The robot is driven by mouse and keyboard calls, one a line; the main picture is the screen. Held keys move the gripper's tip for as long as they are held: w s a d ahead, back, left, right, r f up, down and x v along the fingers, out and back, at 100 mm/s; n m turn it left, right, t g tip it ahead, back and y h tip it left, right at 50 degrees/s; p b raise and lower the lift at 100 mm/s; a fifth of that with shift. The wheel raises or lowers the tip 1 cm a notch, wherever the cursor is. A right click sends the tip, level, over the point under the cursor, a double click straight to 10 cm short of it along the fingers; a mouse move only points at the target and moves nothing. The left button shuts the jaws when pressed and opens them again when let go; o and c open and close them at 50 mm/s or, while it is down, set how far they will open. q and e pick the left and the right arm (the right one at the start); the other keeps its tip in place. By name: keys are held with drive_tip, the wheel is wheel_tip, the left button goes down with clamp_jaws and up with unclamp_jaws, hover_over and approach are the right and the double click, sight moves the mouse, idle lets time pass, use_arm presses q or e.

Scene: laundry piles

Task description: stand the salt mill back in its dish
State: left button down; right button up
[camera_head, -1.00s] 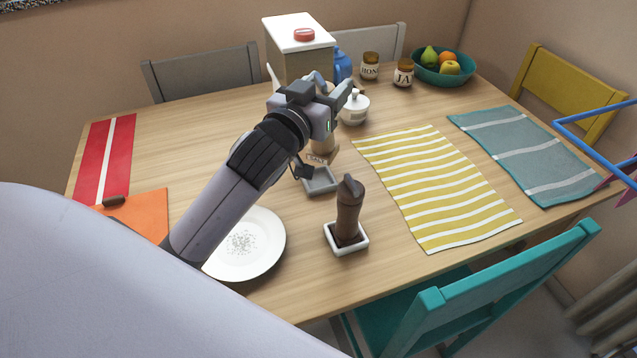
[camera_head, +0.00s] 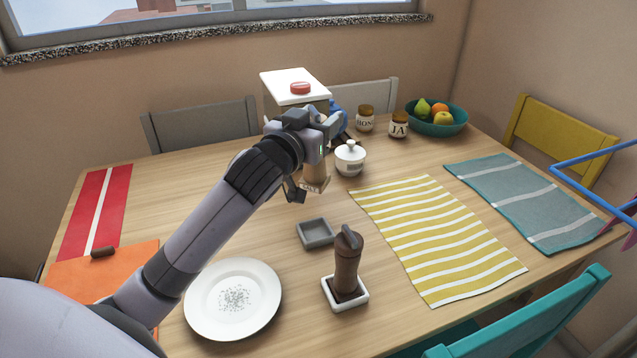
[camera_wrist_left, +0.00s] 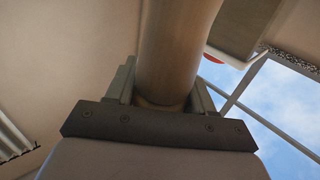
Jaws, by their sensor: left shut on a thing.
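The salt mill (camera_head: 314,173) is a pale wooden mill with a lettered band near its foot. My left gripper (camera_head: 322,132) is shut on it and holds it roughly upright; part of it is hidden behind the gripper. In the left wrist view the mill's smooth body (camera_wrist_left: 175,55) stands between the two fingers. A small grey square dish (camera_head: 316,234) lies empty on the table, nearer than the mill. A dark brown mill (camera_head: 347,268) stands in a white square dish (camera_head: 344,303) beside it. My right gripper is not in view.
A white plate with specks (camera_head: 205,306) lies left of the dishes. A lidded white pot (camera_head: 350,160), a box with a white top (camera_head: 290,82) and jars (camera_head: 398,126) stand behind. A yellow striped mat (camera_head: 440,240) lies to the right. Bare wood surrounds the grey dish.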

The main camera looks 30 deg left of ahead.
sight(319, 176)
use_arm(q)
wheel_tip(319, 176, down, 6)
drive_tip(key=shift+f+b, duration=0.1)
drive_tip(key=shift+b, duration=0.35)
wheel_tip(319, 176, down, 5)
drive_tip(key=shift+f+b, duration=0.1)
drive_tip(key=shift+b, duration=0.45)
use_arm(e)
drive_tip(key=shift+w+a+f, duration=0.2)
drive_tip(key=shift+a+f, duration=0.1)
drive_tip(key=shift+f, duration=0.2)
use_arm(q)
drive_tip(key=shift+f+b, duration=0.3)
drive_tip(key=shift+f, duration=0.25)
drive_tip(key=shift+c, duration=2.1)
unclamp_jaws()
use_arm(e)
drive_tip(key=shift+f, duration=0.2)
